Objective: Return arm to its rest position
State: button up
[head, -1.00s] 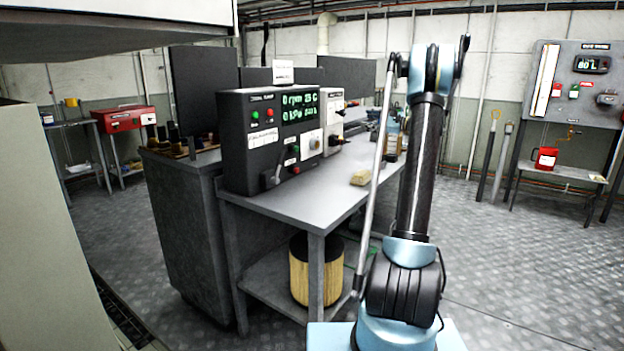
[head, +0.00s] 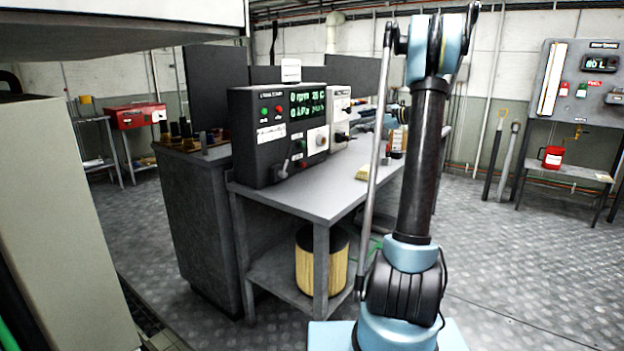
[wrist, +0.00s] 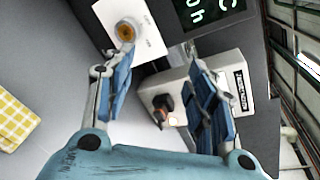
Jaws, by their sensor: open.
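My arm (head: 420,160) stands upright at the right of the bench in the head view, its elbow (head: 440,45) near the top edge. My gripper (wrist: 163,57) is open and empty in the wrist view, its two blue fingers spread apart. In the head view the gripper is largely hidden behind the arm.
A grey workbench (head: 330,205) carries a black console (head: 250,135) with green readouts. A yellow checked cloth (wrist: 14,118) lies on the bench. A filter drum (head: 320,265) stands on the lower shelf. A pale cabinet (head: 60,220) is close at left. Open floor (head: 540,270) lies at right.

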jog(key=s+a+f+n+g+h, duration=0.1)
jog(key=s+a+f+n+h, duration=0.15)
jog(key=s, duration=0.75)
jog(key=s+a+f+n+g+h, duration=0.1)
jog(key=s+a+f+n+g, duration=0.2)
jog(key=s, duration=0.7)
jog(key=s+a+f+n+h, duration=0.2)
jog(key=s+a, duration=0.3)
jog(key=s, duration=0.5)
jog(key=s+d+f+n+g+h, duration=0.1)
jog(key=s+d+f+n+h, duration=0.2)
jog(key=s+f, duration=0.6)
jog(key=s+d+f+n+g+h, duration=0.1)
jog(key=s+d+f+n+h, duration=0.3)
jog(key=s+f, duration=0.5)
jog(key=s, duration=0.9)
jog(key=shift+d+f, duration=0.25)
jog(key=shift+f, duration=0.1)
jog(key=shift+h, duration=0.25)
jog(key=shift+w+f, duration=0.2)
jog(key=shift+w, duration=0.2)
dwell(1.3)
